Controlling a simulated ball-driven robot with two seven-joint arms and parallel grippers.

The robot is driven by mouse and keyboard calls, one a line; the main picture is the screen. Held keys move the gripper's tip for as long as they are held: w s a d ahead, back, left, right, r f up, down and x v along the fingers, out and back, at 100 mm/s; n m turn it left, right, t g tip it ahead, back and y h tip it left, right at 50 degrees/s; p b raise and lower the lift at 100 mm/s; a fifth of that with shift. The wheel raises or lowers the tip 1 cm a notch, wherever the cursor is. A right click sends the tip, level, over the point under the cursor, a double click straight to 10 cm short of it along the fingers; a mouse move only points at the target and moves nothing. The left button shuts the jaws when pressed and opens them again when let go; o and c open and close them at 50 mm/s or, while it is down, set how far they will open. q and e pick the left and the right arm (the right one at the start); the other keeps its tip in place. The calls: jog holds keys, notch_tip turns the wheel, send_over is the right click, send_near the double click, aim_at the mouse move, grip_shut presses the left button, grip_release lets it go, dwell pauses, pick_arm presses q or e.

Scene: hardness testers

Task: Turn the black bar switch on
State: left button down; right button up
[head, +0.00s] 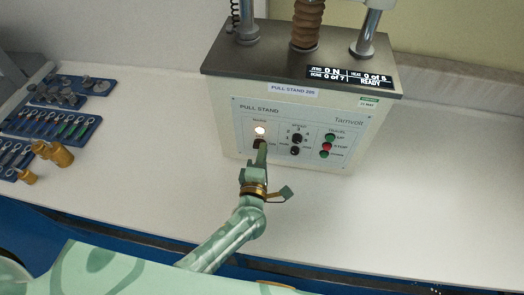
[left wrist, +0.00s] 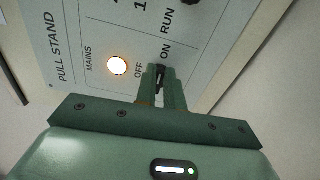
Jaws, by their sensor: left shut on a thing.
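The pull stand (head: 300,118) is a white box with a dark top and a front panel of controls. Under its mains lamp (head: 260,130), which glows, is the black bar switch (left wrist: 159,75), with OFF and ON printed beside it. My left gripper (head: 261,148) is at the panel, its fingers shut around the bar switch. In the left wrist view the fingertips (left wrist: 161,80) hide most of the bar, so its exact angle is hard to tell. The lit lamp (left wrist: 117,65) also shows there. My right gripper is in neither view.
Right of the switch are a speed knob (head: 297,138), a smaller knob (head: 295,151) and travel buttons with a red stop (head: 327,147). The display (head: 349,76) reads READY. Blue trays of metal parts (head: 50,127) and brass pieces lie left. The bench right is clear.

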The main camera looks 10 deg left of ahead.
pick_arm(q)
jog(key=shift+f+m, duration=0.15)
jog(key=shift+m, duration=0.25)
jog(key=c, duration=1.5)
grip_release()
jog(key=s+p, duration=0.1)
jog(key=s, duration=1.5)
jog(key=shift+s, duration=0.2)
